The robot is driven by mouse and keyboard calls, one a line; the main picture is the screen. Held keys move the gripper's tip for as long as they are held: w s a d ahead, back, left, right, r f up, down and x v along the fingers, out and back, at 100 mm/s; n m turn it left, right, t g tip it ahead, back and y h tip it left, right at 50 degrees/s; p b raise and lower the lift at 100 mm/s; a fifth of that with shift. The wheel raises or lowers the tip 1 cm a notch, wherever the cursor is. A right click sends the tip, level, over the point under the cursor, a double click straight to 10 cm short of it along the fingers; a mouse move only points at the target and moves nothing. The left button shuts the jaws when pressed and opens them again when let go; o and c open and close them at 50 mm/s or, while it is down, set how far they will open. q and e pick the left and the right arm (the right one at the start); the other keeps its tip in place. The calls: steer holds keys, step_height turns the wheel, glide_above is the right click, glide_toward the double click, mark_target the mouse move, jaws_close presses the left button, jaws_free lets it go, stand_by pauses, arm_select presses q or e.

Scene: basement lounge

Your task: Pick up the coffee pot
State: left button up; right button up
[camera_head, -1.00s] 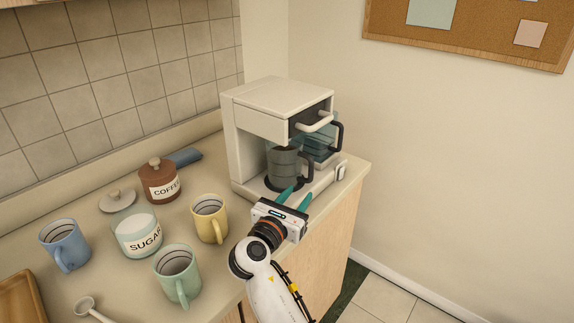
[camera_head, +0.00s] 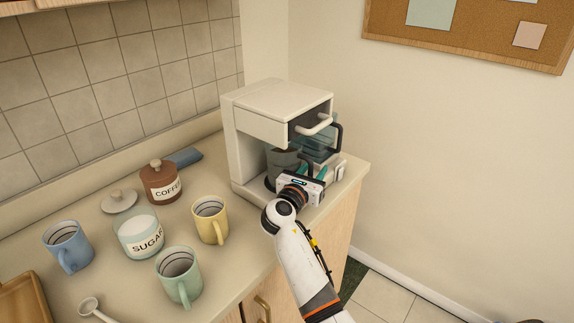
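The coffee pot (camera_head: 281,163) is a dark glass carafe standing upright in the cream coffee maker (camera_head: 243,151), below its brewing head. Its handle side faces right, toward my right gripper. My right gripper (camera_head: 312,171) is at the front of the coffee maker, with its teal fingers spread apart close to the handle. The gripper body hides the lower right of the pot, and I cannot tell if the fingers touch the handle. My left gripper is not in view.
A yellow mug (camera_head: 209,219), green mug (camera_head: 179,276), blue mug (camera_head: 67,246), sugar jar (camera_head: 138,233) and coffee jar (camera_head: 159,182) stand on the counter (camera_head: 235,262) to the left. The wall is to the right.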

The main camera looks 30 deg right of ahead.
jaws_close()
stand_by(1.4)
steer(key=shift+r, duration=0.1)
